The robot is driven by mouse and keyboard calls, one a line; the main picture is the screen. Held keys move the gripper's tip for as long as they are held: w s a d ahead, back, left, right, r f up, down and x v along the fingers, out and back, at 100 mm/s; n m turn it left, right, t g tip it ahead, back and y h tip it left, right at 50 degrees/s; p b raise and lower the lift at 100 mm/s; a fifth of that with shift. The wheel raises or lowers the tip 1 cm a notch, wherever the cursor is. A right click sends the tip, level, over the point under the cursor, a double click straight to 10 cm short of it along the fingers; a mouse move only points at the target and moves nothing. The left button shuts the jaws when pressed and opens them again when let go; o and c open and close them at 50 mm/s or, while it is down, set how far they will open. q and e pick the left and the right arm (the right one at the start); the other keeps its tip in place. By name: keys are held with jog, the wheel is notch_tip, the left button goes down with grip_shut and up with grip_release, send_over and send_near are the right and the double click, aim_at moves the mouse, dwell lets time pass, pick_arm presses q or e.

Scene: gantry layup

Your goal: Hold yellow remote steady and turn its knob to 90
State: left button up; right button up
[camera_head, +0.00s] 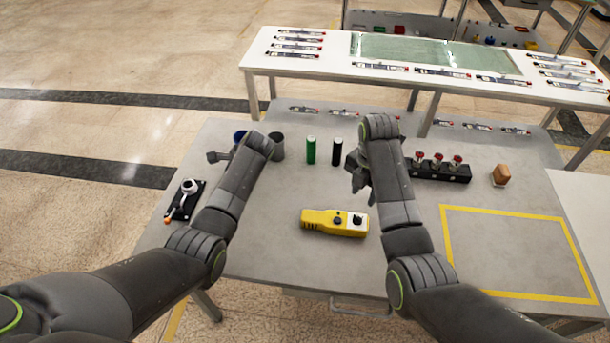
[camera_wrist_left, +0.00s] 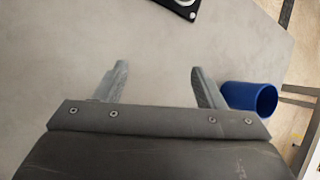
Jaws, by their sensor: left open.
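The yellow remote (camera_head: 321,222) lies flat on the grey table, in the middle near the front. Its dark knob (camera_head: 358,222) sits on top toward the right end. My left gripper (camera_head: 214,157) is behind and left of the remote, beside the cups; in the left wrist view it (camera_wrist_left: 159,75) is open with nothing between the fingers. My right gripper (camera_head: 360,190) hangs above the table, behind and slightly right of the remote. Its fingers look apart and empty. Neither gripper touches the remote. The knob's setting is too small to read.
A blue cup (camera_wrist_left: 250,98), a grey cup (camera_head: 277,146), a green cylinder (camera_head: 311,150) and a dark cylinder (camera_head: 337,152) stand behind. A black block with red knobs (camera_head: 440,172), a brown block (camera_head: 501,175) and a yellow-taped square (camera_head: 515,298) are right. A black-based device (camera_head: 185,200) is left.

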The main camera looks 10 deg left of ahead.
pick_arm(q)
jog(key=s+d+r+m+h, duration=0.1)
jog(key=d+r+h, duration=0.15)
jog(key=d, duration=0.45)
jog(key=d+r+m+h, duration=0.1)
jog(key=d+r+h, duration=0.15)
jog(key=d, duration=0.55)
notch_tip(320, 180, up, 4)
jog(key=m+g+h, duration=0.1)
jog(key=m, duration=0.1)
send_over(311, 216)
notch_tip(311, 216, down, 17)
jog(key=shift+r, duration=0.15)
jog(key=shift+c, duration=0.3)
